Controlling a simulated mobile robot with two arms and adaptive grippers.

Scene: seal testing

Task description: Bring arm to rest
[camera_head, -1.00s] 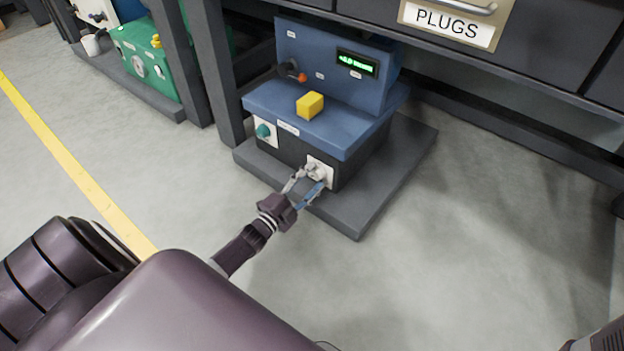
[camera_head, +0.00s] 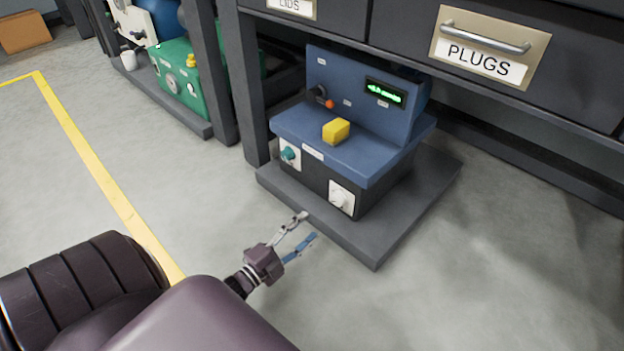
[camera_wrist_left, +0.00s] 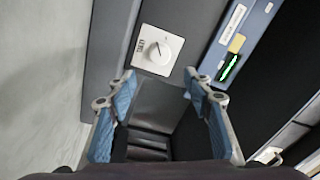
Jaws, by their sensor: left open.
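My left gripper (camera_head: 308,227) is open and empty, in front of the blue testing machine (camera_head: 335,150) and apart from it. Its two blue-padded fingers also show in the left wrist view (camera_wrist_left: 158,85), spread wide. Beyond them is a white plate with a round white knob (camera_wrist_left: 158,50). The same knob (camera_head: 341,197) is on the machine's dark front face in the head view. My right gripper is not in view.
The machine stands on a grey base slab (camera_head: 375,250) under a drawer labelled PLUGS (camera_head: 485,68). A yellow block (camera_head: 336,131) is on its top. A green machine (camera_head: 178,80) stands at the back left. The floor with a yellow line (camera_head: 100,180) is clear.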

